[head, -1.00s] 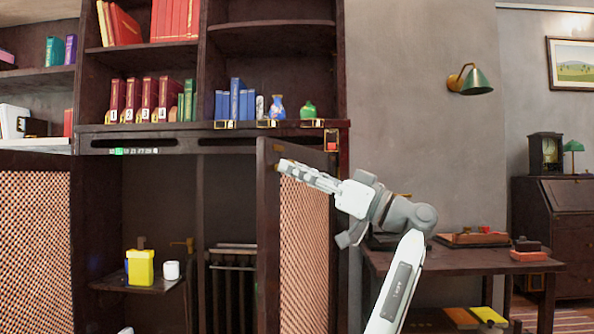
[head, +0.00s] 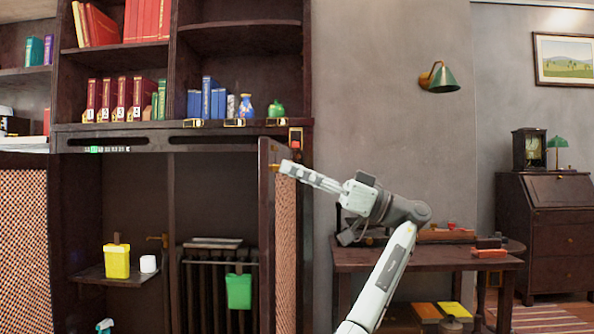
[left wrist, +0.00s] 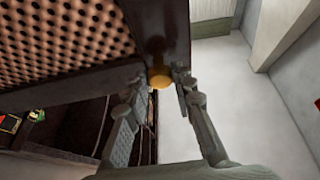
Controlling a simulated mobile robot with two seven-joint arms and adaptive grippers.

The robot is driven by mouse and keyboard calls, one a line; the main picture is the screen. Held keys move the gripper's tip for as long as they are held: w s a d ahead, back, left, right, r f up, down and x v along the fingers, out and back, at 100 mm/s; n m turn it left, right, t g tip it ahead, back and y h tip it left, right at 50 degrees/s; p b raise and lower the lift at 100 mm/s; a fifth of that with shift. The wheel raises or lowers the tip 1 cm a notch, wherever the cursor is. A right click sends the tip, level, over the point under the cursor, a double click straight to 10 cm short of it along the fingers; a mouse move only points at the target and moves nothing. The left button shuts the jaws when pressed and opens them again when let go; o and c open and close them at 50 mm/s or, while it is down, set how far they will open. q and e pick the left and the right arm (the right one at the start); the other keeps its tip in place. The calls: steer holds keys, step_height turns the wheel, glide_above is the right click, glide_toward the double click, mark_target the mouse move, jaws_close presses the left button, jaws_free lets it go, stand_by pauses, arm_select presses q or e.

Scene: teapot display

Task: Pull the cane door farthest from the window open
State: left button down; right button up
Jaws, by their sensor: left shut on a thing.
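A dark-framed door with a cane panel (head: 285,245) stands swung open at the right end of the cabinet, seen nearly edge-on in the head view. The cane panel also shows at upper left in the left wrist view (left wrist: 60,40). A round brass knob (left wrist: 160,77) sits on its frame. My left gripper (head: 289,168) is at the door's upper part, its fingers shut on the knob; in the left wrist view its fingertips (left wrist: 165,78) are at both sides of it. Another cane door (head: 22,250) at far left looks closed. My right gripper and the window are not in view.
The open compartment holds a yellow container (head: 117,262) and a white cup (head: 148,264) on a low shelf, and a green container (head: 239,291) by a dark radiator (head: 205,285). A side table (head: 425,262) stands right of the door, behind my arm.

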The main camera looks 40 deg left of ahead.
arm_select(q)
steer(key=shift+d, duration=0.1)
stand_by(0.4)
steer(key=c, duration=1.3)
jaws_free()
steer(key=v, duration=0.7)
steer(key=shift+w+d, duration=0.2)
steer(key=shift+d, duration=0.05)
steer(key=shift+f, duration=0.1)
